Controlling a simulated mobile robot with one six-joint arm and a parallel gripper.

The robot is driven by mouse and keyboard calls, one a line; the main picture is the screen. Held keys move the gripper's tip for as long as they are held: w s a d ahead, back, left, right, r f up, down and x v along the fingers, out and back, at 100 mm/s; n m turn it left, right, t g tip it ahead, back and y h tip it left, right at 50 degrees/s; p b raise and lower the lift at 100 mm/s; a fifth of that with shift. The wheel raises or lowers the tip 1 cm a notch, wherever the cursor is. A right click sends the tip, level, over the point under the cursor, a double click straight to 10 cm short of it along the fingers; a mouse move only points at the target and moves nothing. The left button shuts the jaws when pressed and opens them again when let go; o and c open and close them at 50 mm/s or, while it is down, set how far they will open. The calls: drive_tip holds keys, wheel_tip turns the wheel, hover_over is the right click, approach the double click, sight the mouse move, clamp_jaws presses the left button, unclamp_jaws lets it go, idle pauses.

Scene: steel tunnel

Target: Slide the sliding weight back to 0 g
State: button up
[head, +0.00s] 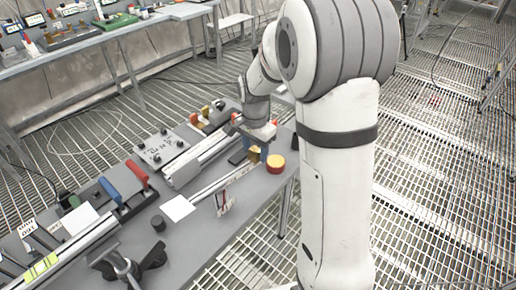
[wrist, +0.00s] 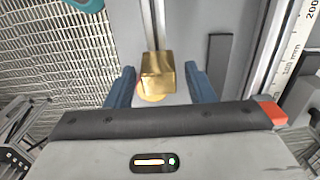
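The sliding weight, a brass block (head: 254,154), sits on a thin metal bar (head: 222,180) near the bar's right end, close to the table edge. In the wrist view the brass block (wrist: 157,74) is between the two blue fingers of my gripper (wrist: 160,88), with a visible gap on each side. The bar (wrist: 154,20) runs away from the block toward the top of the picture. In the head view my gripper (head: 255,147) is low over the block, and its fingers partly hide it. The 0 g mark cannot be read in either view.
A round orange-topped piece (head: 275,163) stands just right of the block. A long rail (head: 205,158) with a ruler (wrist: 292,45) runs alongside.

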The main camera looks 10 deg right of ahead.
clamp_jaws()
idle(0.3)
